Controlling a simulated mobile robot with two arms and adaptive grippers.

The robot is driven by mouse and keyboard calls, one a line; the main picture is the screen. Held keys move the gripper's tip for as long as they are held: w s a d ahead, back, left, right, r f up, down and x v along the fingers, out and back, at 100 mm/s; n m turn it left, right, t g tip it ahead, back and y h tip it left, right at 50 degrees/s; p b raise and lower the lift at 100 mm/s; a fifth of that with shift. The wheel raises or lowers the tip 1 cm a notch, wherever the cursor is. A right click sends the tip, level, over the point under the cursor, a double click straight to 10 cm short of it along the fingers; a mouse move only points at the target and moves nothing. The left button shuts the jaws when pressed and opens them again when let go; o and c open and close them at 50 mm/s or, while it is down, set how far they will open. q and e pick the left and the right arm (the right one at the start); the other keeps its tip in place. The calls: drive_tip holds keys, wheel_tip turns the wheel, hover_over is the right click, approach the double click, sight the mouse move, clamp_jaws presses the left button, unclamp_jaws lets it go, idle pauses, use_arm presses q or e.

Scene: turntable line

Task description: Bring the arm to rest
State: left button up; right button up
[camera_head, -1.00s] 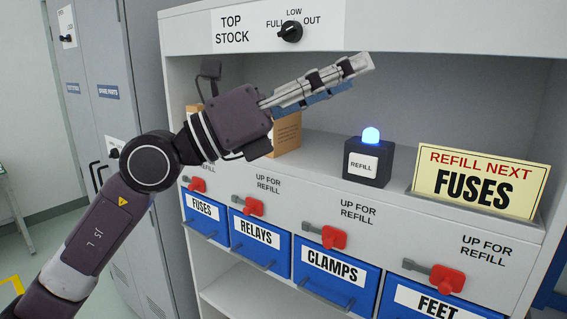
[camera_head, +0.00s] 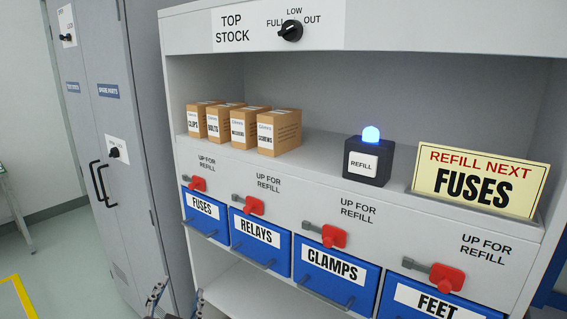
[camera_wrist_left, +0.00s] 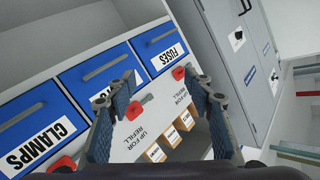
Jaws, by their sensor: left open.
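My left gripper (camera_head: 177,298) shows only at the bottom edge of the head view, low in front of the shelf unit (camera_head: 230,304). Its fingertips stand apart with nothing seen between them, and the rest of the arm is out of that view. In the left wrist view the open gripper (camera_wrist_left: 161,88) has its two blue-padded fingers spread. Behind them are blue drawers and small cartons, seen tilted. No contact with these shows. My right gripper is in neither view.
Blue drawers, FUSES (camera_head: 201,208), RELAYS (camera_head: 256,233), CLAMPS (camera_head: 332,267) and FEET (camera_head: 425,301), have red levers above them. Several cartons (camera_head: 286,133), a lit REFILL lamp box (camera_head: 366,163) and a FUSES sign (camera_head: 478,182) stand above. A grey cabinet (camera_head: 100,130) is left.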

use_arm(q)
drive_tip(key=s+f+n+g, duration=0.2)
drive_tip(key=s+f+g, duration=0.4)
drive_tip(key=s+f, duration=0.85)
drive_tip(key=s+d+f+g+h, duration=0.1)
drive_tip(key=s+f+g, duration=0.2)
drive_tip(key=s+f, duration=0.35)
drive_tip(key=s+f+g+h, duration=0.1)
drive_tip(key=s+f+g, duration=0.25)
drive_tip(key=s, duration=0.55)
wheel_tip(320, 180, down, 26)
drive_tip(key=s+a+f+g+b, duration=0.1)
drive_tip(key=s+a+f+g, duration=0.1)
drive_tip(key=s+f, duration=1.6)
drive_tip(key=shift+a+f+b, duration=0.2)
drive_tip(key=shift+a+b, duration=0.15)
drive_tip(key=shift+s, duration=0.1)
